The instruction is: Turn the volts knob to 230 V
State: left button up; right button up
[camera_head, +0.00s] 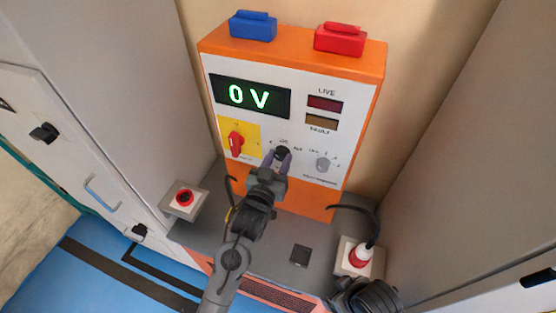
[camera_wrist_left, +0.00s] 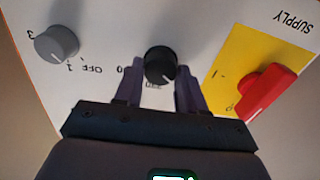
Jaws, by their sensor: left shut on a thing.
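The black volts knob (camera_head: 284,151) sits at the lower middle of the white panel on an orange unit (camera_head: 362,105). My left gripper (camera_head: 280,160) reaches it from below and is shut on it. In the left wrist view the black knob (camera_wrist_left: 160,64) stands between the two fingers (camera_wrist_left: 159,82), with a pale pointer mark on its face. The fingers partly hide the scale around it. The green display (camera_head: 249,96) reads 0 V. My right gripper's fingers are not in view.
A red supply switch (camera_head: 236,142) on a yellow plate is left of the knob, and a grey knob (camera_head: 323,165) is to its right. Grey cabinets stand on both sides.

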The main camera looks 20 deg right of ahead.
pick_arm(q)
jog(key=shift+r+m+p, duration=0.1)
jog(key=shift+m+p, duration=0.25)
jog(key=shift+m, duration=0.65)
jog(key=m, duration=0.3)
jog(key=shift+m+p, duration=0.3)
jog(key=shift+p, duration=0.1)
jog(key=m, duration=0.5)
jog(key=shift+d+m, duration=0.1)
jog(key=shift+m, duration=0.3)
jog(key=o, duration=1.1)
jog(key=shift+c, duration=0.2)
jog(key=shift+s, duration=0.1)
